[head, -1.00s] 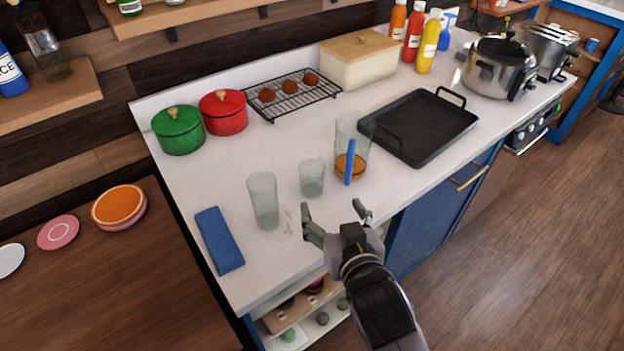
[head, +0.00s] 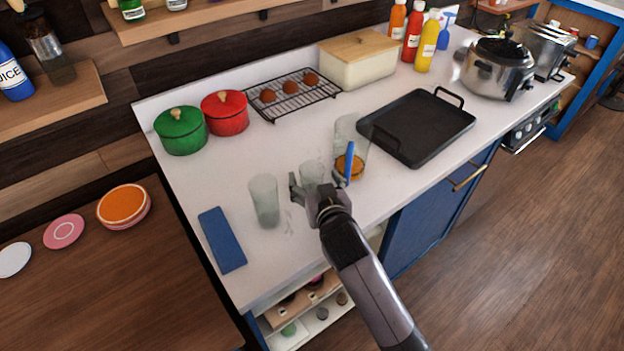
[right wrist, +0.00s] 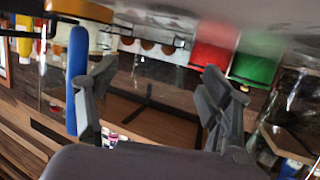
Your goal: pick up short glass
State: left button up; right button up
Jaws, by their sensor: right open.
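The short glass (head: 312,172) is clear and stands upright on the white counter, between a taller clear glass (head: 264,200) and a tall glass with orange drink (head: 350,166) and a blue straw (head: 350,158). My right gripper (head: 316,184) is open at the short glass, one finger on each side of it, and hides its lower part. I cannot tell whether the fingers touch it. In the right wrist view, which is upside down, the open fingers (right wrist: 155,100) show with clear glass between them and the blue straw (right wrist: 77,80) close beside one finger. My left gripper is out of view.
A blue flat block (head: 222,240) lies at the counter's left front. A black tray (head: 420,125) lies to the right. Green (head: 181,132) and red (head: 225,114) pots and a wire rack (head: 290,95) stand behind. The counter between pots and glasses is clear.

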jog(key=shift+x, duration=1.5)
jog(key=shift+a, duration=0.1)
jog(key=shift+c, duration=0.4)
jog(key=c, duration=1.2)
jog(key=shift+c, duration=0.5)
jog(key=shift+r, duration=0.1)
